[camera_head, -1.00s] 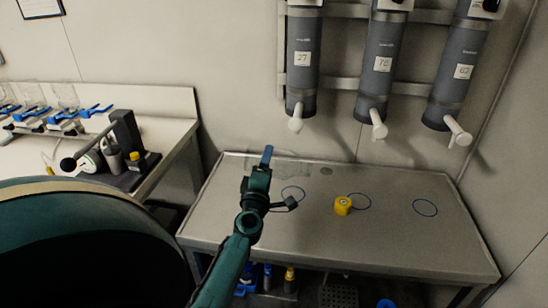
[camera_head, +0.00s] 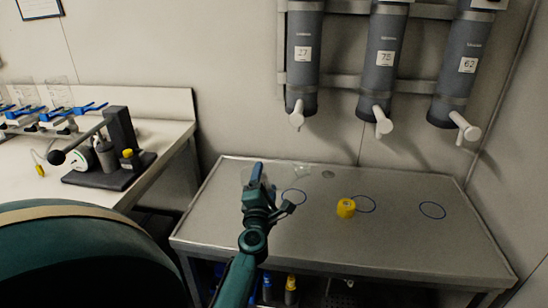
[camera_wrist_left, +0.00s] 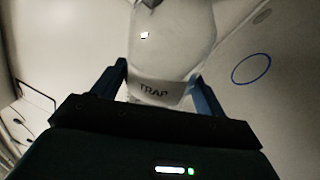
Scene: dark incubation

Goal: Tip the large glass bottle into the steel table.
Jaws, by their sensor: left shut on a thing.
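My left gripper (camera_head: 257,174) is above the left part of the steel table (camera_head: 400,245). In the left wrist view its blue fingers (camera_wrist_left: 160,88) are closed on both sides of the large glass bottle (camera_wrist_left: 172,40), at a white label reading TRAP. The bottle is clear and looks greyish, with the tabletop behind it. In the head view only faint glass edges (camera_head: 302,171) show around and right of the gripper. Its exact tilt and any contents are hard to tell. My right gripper is not in view.
A small round drain (camera_head: 328,174) lies near the back. Grey cylinders with white spouts (camera_head: 383,122) hang above. A side bench (camera_head: 150,125) with equipment stands left.

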